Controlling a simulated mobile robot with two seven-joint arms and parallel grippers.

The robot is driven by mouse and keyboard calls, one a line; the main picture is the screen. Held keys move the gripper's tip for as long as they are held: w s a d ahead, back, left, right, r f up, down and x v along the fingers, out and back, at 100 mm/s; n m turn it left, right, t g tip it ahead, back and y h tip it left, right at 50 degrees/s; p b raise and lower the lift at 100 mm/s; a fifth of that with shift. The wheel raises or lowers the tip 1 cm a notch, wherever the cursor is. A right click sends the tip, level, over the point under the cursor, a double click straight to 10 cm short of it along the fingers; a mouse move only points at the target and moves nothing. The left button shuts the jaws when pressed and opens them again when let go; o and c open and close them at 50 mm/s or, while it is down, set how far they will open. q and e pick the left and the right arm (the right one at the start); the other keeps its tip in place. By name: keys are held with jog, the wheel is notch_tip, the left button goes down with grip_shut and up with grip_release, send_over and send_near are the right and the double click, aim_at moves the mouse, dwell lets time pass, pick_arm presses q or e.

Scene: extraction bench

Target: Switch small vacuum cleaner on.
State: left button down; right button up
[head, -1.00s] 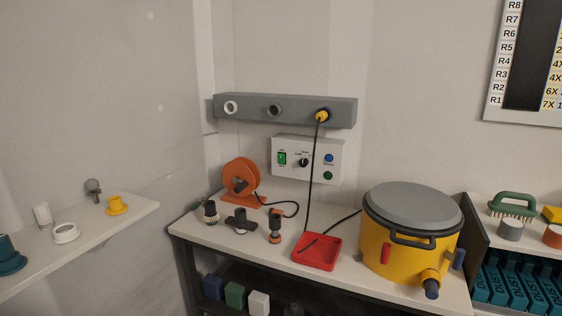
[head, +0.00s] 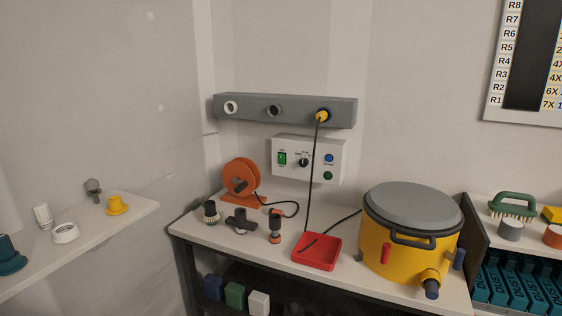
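The small vacuum cleaner is probably the yellow drum (head: 375,245) with a grey lid (head: 412,204), standing on the bench at the right. It has a dark handle, a red part (head: 386,253) on its front and a yellow port with a dark blue end (head: 432,289) low down. A white control box (head: 318,147) on the wall has a green switch (head: 282,158), a black rotary knob (head: 304,161), a blue button (head: 329,158) and a green button (head: 328,175). Its labels are too small to read. Neither gripper is in view.
A grey rail (head: 298,111) above the box holds a yellow plug (head: 322,116) with a black cable. A red tray (head: 317,262), an orange reel (head: 241,176) and small fittings stand on the bench (head: 213,243). A side shelf (head: 110,226) holds more fittings.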

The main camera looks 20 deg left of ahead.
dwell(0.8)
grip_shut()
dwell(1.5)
